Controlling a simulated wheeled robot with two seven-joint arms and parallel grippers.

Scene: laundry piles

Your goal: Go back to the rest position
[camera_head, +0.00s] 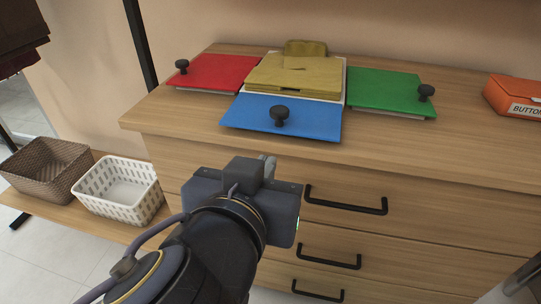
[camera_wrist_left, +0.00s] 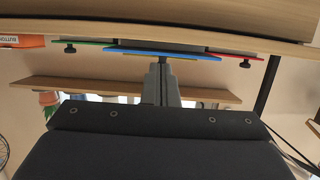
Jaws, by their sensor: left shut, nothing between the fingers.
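My left gripper (camera_head: 268,168) is in front of the wooden dresser, below the near edge of its top, and its arm comes in from the lower left. In the left wrist view its fingers (camera_wrist_left: 163,82) are together with nothing between them. On the dresser top lies a folding board with a red panel (camera_head: 215,72), a blue panel (camera_head: 282,116) and a green panel (camera_head: 390,91), each with a dark knob. A folded mustard garment (camera_head: 294,75) lies on its middle. The gripper is apart from the board. My right gripper is not in view.
The dresser (camera_head: 440,190) has drawers with black bar handles (camera_head: 345,200) close to the right of my gripper. An orange button box (camera_head: 515,96) stands at the right of the top. A brown basket (camera_head: 45,168) and a white basket (camera_head: 118,188) stand on a low shelf at left.

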